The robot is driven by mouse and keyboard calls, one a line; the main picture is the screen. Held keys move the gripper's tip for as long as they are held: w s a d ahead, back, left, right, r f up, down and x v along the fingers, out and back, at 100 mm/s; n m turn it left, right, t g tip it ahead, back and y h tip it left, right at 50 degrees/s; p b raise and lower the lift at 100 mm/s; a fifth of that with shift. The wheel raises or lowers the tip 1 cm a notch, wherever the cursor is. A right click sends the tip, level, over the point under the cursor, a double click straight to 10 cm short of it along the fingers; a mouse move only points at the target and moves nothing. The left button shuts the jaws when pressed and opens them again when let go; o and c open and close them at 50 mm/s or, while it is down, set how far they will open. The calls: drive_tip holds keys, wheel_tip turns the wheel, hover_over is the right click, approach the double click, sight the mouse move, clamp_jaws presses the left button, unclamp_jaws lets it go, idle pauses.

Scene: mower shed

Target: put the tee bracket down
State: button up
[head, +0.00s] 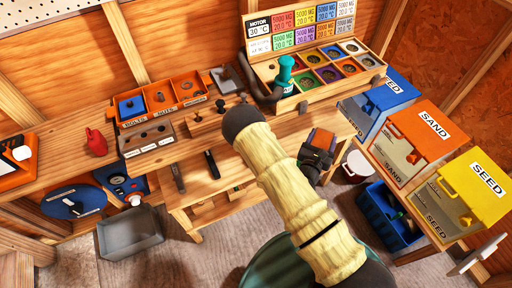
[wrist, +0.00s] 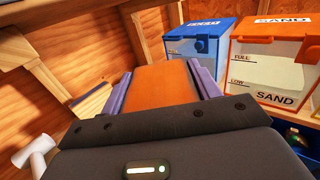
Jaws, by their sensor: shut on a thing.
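My gripper (head: 316,152) is at the right of the workbench, in front of its right end. It is shut on an orange block-like piece (head: 321,139), which I take to be the tee bracket. In the wrist view the same orange piece (wrist: 166,84) sits between the two purple fingers of my gripper (wrist: 160,72). Only a flat orange face shows; its tee shape is hidden. I cannot tell from these views whether it touches anything beneath.
The workbench (head: 310,118) carries an orange parts bin (head: 162,98), a labelled compartment tray (head: 330,68) and a teal-topped bottle (head: 285,75). Blue, orange SAND (head: 425,130) and yellow SEED (head: 470,190) boxes stand at right. A grey tub (head: 130,232) is on the floor.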

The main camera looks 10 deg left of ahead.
drive_tip(key=w+a+f+m+g+h+b, duration=0.2)
drive_tip(key=w+a+f+h+b, duration=0.3)
drive_tip(key=b, duration=1.2)
wheel_tip(320, 180, down, 2)
drive_tip(key=shift+w+a+f+m, duration=0.2)
drive_tip(key=shift+a+m, duration=0.15)
drive_tip(key=shift+m, duration=0.35)
drive_tip(key=shift+w, duration=0.1)
drive_tip(key=b+x, duration=0.3)
drive_tip(key=x, duration=1.5)
drive_tip(key=shift+b, duration=0.3)
drive_tip(key=shift+f+b, duration=0.75)
drive_tip(key=shift+f, duration=1.05)
drive_tip(key=shift+f, duration=0.1)
